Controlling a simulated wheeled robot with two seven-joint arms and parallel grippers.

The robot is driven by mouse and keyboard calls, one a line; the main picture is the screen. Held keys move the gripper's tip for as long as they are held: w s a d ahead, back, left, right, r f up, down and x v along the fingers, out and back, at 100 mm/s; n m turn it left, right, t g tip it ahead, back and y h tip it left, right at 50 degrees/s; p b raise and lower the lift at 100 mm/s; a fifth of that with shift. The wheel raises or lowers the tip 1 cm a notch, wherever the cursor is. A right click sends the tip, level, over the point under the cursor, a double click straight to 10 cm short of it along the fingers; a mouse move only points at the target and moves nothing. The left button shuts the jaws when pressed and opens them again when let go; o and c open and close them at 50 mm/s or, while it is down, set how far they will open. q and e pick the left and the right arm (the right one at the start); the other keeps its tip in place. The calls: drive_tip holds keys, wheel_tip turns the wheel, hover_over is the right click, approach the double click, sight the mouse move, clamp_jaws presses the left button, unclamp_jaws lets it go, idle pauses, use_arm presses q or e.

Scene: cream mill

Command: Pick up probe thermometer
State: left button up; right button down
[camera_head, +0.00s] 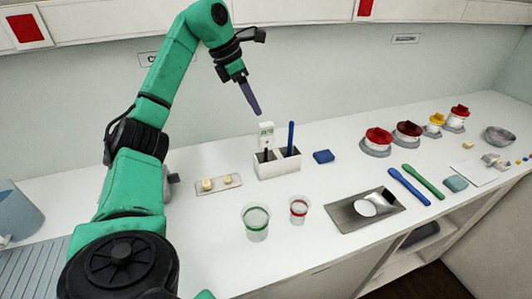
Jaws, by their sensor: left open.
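The probe thermometer (266,129) has a white head with a small display. It stands upright in the left compartment of a white two-slot holder (277,171) on the counter. A dark lower part of it shows at the holder's opening; the rest is hidden inside. My left gripper (256,113) comes down from the green arm, just above and slightly left of the thermometer's head in the picture. Its dark fingers are seen edge-on and are open, with nothing visible between them. My right gripper is not in view.
A blue stick-like tool (290,137) stands in the holder's right compartment. A blue block (323,156) lies right of the holder, a small tray (219,185) left. Two clear cups (256,222) stand in front. A metal tray (347,217) and several lidded jars (377,141) are further right.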

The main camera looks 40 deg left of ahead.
sight(273, 144)
use_arm(q)
drive_tip(key=x, duration=1.3)
drive_tip(key=shift+d+f, duration=0.1)
drive_tip(key=shift+f, duration=0.15)
drive_tip(key=shift+s, duration=0.1)
clamp_jaws()
